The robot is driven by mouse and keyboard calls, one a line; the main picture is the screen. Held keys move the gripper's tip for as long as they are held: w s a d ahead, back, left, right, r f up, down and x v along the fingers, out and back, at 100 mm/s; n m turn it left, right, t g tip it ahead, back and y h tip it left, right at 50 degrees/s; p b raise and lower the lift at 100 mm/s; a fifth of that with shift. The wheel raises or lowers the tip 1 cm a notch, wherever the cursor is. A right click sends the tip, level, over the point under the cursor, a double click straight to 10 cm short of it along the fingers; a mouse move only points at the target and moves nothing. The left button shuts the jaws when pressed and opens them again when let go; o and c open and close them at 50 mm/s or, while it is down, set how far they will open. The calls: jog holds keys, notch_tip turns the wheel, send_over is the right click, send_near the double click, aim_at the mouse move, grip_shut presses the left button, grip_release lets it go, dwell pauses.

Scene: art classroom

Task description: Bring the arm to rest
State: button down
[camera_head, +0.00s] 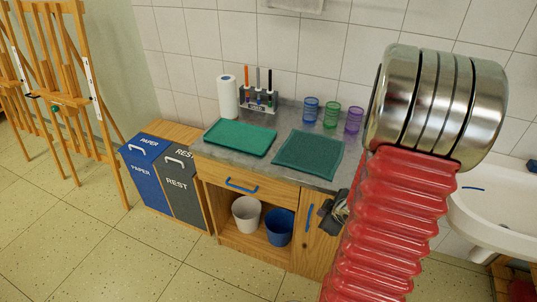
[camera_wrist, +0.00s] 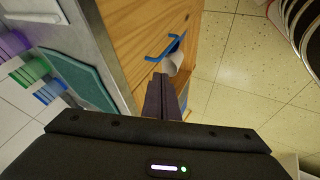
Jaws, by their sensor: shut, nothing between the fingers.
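My gripper (camera_head: 336,212) shows dark and partly hidden behind my red ribbed arm part in the head view, in front of the right part of the wooden cabinet. In the wrist view my gripper (camera_wrist: 168,82) has its two dark fingers together with nothing between them. The fingers point toward the wooden cabinet front (camera_wrist: 130,25), where a blue handle (camera_wrist: 165,47) shows just beyond the tips. I cannot tell the exact gap. My arm is raised at the right of the head view.
The grey counter (camera_head: 290,122) bears a green tray (camera_head: 240,138), a dark green tray (camera_head: 309,155), a paper roll (camera_head: 227,97) and coloured cups (camera_head: 330,114). White (camera_head: 246,214) and blue (camera_head: 279,228) buckets stand below. A sink (camera_head: 500,215) is right; floor (camera_head: 120,255) is clear front left.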

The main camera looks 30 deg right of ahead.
jog(key=s+d+f+m+g+h, duration=0.1)
jog(key=s+d+f+m+g, duration=0.15)
jog(key=s, duration=0.35)
notch_tip(320, 180, up, 5)
jog(key=s+a+m+g, duration=0.1)
jog(key=s+m+g, duration=0.2)
jog(key=m, duration=0.1)
jog(key=w+a+r+t+y, duration=0.1)
jog(key=w+a+r+t, duration=0.1)
jog(key=a+r, duration=1)
jog(key=w+a+r+n+t+y, duration=0.1)
jog(key=w+a+r+t+y, duration=0.1)
jog(key=a+r, duration=1)
jog(key=a, duration=0.8)
jog(key=shift+a, duration=0.2)
jog(key=shift+w, duration=0.1)
